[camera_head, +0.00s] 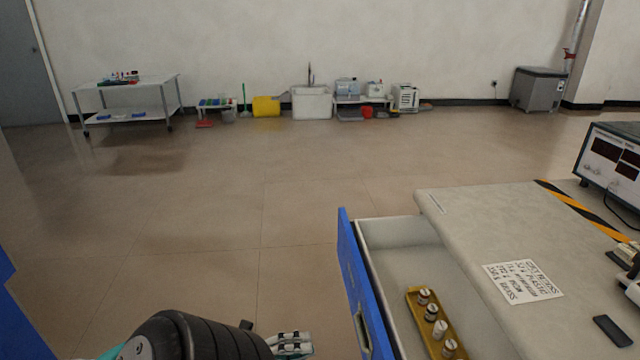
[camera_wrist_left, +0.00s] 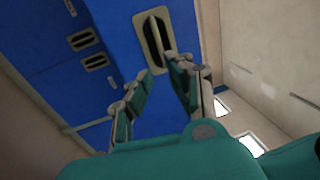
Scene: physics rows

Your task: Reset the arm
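My left arm enters the head view at the bottom as a dark ribbed link. Part of my left gripper (camera_head: 292,345) shows beside it, left of an open blue drawer (camera_head: 352,275). In the left wrist view the two teal fingers of my left gripper (camera_wrist_left: 158,70) stand apart with nothing between them. The blue front with a recessed handle (camera_wrist_left: 155,40) is beyond the fingertips. Whether a finger touches it, I cannot tell. My right gripper is in neither view.
The grey worktop (camera_head: 480,225) carries a paper sign (camera_head: 522,281), a black object (camera_head: 612,331) and an instrument (camera_head: 610,160). Open floor (camera_head: 220,200) lies left. A table (camera_head: 125,90) and a sink (camera_head: 311,103) stand by the far wall.

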